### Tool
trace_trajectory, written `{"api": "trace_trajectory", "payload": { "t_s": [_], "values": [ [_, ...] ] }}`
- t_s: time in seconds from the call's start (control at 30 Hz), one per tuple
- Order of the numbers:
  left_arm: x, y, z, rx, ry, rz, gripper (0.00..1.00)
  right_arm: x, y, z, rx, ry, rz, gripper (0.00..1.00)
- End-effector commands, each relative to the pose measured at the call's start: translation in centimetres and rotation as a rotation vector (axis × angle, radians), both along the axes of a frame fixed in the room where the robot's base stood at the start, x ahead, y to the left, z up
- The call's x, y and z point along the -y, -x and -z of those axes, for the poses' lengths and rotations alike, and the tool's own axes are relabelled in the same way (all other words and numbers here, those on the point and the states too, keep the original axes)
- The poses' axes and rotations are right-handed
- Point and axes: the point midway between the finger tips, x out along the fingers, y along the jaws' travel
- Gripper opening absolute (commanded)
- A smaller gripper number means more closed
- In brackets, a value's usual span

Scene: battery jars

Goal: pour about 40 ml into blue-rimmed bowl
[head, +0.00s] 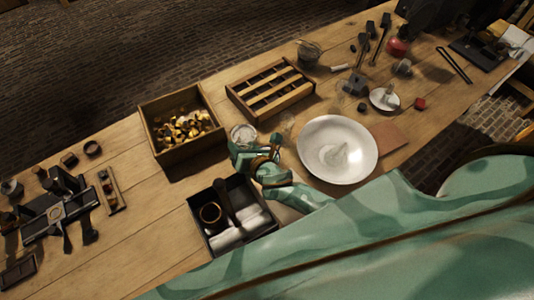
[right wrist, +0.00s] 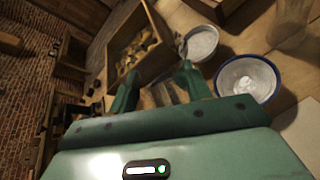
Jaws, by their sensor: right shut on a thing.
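A wide white bowl (head: 322,137) stands on the table right of my right gripper. The right wrist view shows its blue rim (right wrist: 222,82) and a pale patch inside. My right gripper (head: 247,150) is shut on a small round jar (head: 243,131) with pale contents. In the right wrist view the jar (right wrist: 201,43) shows by the right fingertip; the exact contact is hard to see. It is left of the bowl and apart from it, with no stream visible. My left gripper is not in view.
A wooden box of gold-coloured pieces (head: 184,127) is left of the gripper. A slatted wooden tray (head: 270,91) lies behind, and a black compartment tray (head: 200,232) in front. A reddish-brown board (head: 391,137) lies right of the bowl. A saucer (head: 384,99) stands farther right.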

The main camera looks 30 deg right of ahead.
Motion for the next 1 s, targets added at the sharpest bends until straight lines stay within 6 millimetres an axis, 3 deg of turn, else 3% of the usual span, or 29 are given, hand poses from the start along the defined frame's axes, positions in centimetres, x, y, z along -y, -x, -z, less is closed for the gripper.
{"api": "trace_trajectory", "payload": {
  "t_s": [0.2, 0.4, 1.0],
  "values": [
    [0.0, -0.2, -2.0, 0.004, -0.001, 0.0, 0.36, -1.3, 0.1, -1.6, 0.021, 0.308, 0.0, 0.22],
    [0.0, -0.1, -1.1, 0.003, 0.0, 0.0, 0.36, -1.6, 0.2, -0.4, 0.028, 0.474, -0.001, 0.22],
    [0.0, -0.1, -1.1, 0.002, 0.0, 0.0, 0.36, -1.6, 0.2, -0.4, 0.03, 0.493, -0.002, 0.22]
  ]
}}
